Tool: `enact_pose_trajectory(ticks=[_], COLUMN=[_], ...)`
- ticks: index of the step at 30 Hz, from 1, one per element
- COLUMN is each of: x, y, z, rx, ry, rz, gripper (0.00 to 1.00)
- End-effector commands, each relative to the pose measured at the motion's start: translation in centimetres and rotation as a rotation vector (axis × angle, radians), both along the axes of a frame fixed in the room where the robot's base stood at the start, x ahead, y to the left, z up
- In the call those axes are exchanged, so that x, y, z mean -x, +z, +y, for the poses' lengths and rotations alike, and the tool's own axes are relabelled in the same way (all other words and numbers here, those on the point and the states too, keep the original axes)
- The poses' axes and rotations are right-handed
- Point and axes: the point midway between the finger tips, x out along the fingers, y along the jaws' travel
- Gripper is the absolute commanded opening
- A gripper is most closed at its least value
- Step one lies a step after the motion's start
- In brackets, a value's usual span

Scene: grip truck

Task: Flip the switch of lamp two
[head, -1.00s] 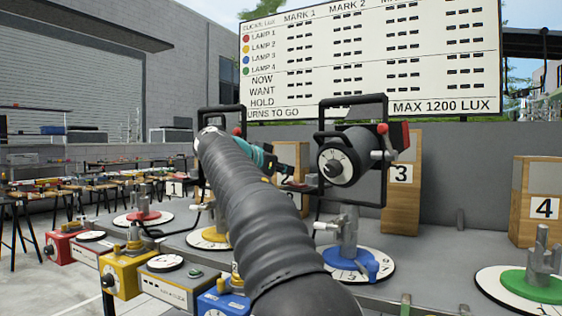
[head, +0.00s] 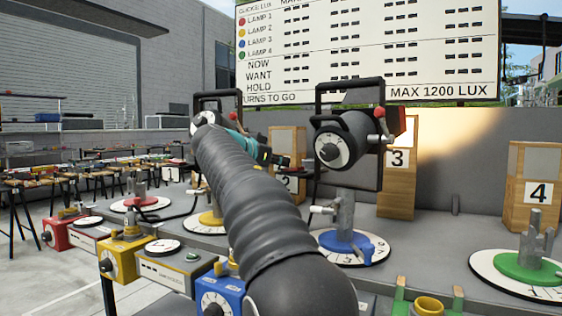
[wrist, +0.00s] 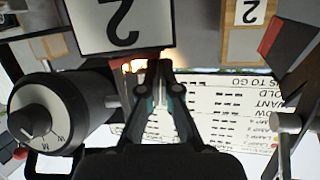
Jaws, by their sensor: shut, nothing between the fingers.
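Lamp two is mostly hidden behind my arm in the head view; its black yoke (head: 217,97) and yellow base (head: 208,219) show. My gripper (head: 287,161) is shut and empty, near the left side of the black lamp on the blue base (head: 341,140). In the wrist view, which is upside down, my gripper's fingertips (wrist: 161,68) meet just below a large white plate marked 2 (wrist: 120,22). A black lamp head with a white dial (wrist: 40,125) is at the left; I cannot tell which lamp it is. I cannot make out lamp two's switch, or any contact.
Wooden boxes marked 3 (head: 398,185) and 4 (head: 530,195) stand along the grey wall. A warm bright patch (head: 465,140) lies on that wall between them. A scoreboard (head: 370,50) stands behind. Yellow (head: 130,258) and blue (head: 220,297) control boxes are in front.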

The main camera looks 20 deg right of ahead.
Motion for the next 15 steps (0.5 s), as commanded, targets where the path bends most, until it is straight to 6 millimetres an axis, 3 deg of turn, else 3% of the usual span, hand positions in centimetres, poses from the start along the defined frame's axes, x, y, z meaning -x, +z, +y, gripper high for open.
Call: enact_pose_trajectory(ticks=[10, 15], x=[-0.4, 1.1], y=[4.1, 4.8], z=[0.2, 3.9], rx=[0.0, 0.0], ry=[-0.001, 0.003], rz=[-0.004, -0.002], gripper=[0.0, 0.0])
